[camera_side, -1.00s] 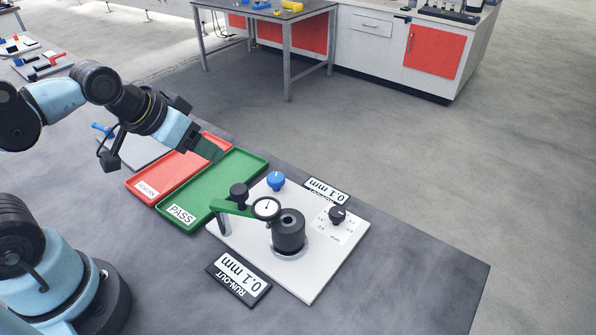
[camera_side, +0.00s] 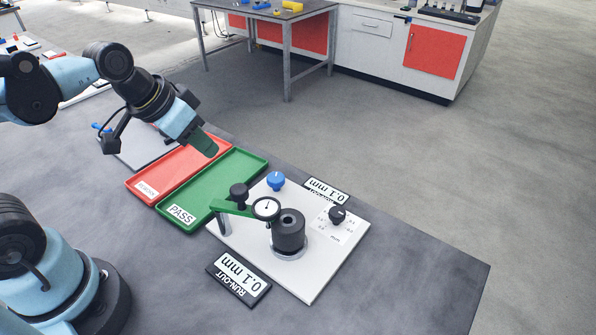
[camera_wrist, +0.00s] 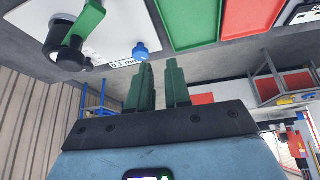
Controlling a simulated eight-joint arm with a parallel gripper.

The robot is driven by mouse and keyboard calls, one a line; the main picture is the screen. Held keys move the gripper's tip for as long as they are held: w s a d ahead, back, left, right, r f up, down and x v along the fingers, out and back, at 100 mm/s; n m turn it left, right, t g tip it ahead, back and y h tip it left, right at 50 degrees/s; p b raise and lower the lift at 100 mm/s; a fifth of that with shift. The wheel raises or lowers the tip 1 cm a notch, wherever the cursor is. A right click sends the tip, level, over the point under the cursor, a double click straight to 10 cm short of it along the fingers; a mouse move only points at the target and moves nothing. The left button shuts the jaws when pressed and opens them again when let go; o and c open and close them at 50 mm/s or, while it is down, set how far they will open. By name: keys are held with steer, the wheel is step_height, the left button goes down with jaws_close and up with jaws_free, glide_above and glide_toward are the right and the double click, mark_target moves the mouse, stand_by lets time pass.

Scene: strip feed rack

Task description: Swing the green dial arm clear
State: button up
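The green dial arm (camera_side: 231,208) stands on a white base plate (camera_side: 317,283). It carries a round dial gauge (camera_side: 266,208) at one end, beside a black cylinder (camera_side: 289,232) on the plate. A black knob (camera_side: 238,190) tops the arm's post. In the wrist view the green arm (camera_wrist: 86,22) shows at upper left. My gripper (camera_side: 212,148) is above the trays, up and left of the dial arm and apart from it. In the wrist view its two green fingers (camera_wrist: 159,80) stand apart with nothing between them.
A green PASS tray (camera_side: 240,178) and a red tray (camera_side: 160,181) lie left of the plate. A blue knob (camera_side: 276,181) and a black selector knob (camera_side: 337,214) sit on the plate. Bare table lies to the right.

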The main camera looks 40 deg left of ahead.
mark_target(245, 206)
steer(key=shift+w+d+r+m+g+h, duration=0.15)
steer(key=shift+w+r+m+g+h, duration=0.1)
steer(key=shift+w+m+g+h, duration=0.25)
steer(key=shift+c, duration=1.2)
steer(key=shift+w+d+r+m+g+h, duration=0.15)
steer(key=shift+w+m+g+h, duration=0.15)
steer(key=shift+m+g, duration=0.25)
jaws_close()
steer(key=w+r+m+g+h, duration=0.1)
steer(key=w+m+g+h, duration=0.3)
steer(key=m+h, duration=0.15)
steer(key=s+d+f, duration=0.3)
steer(key=d+f, duration=0.4)
steer(key=d, duration=0.2)
steer(key=shift+d+f+m, duration=0.2)
steer(key=shift+d+m, duration=0.2)
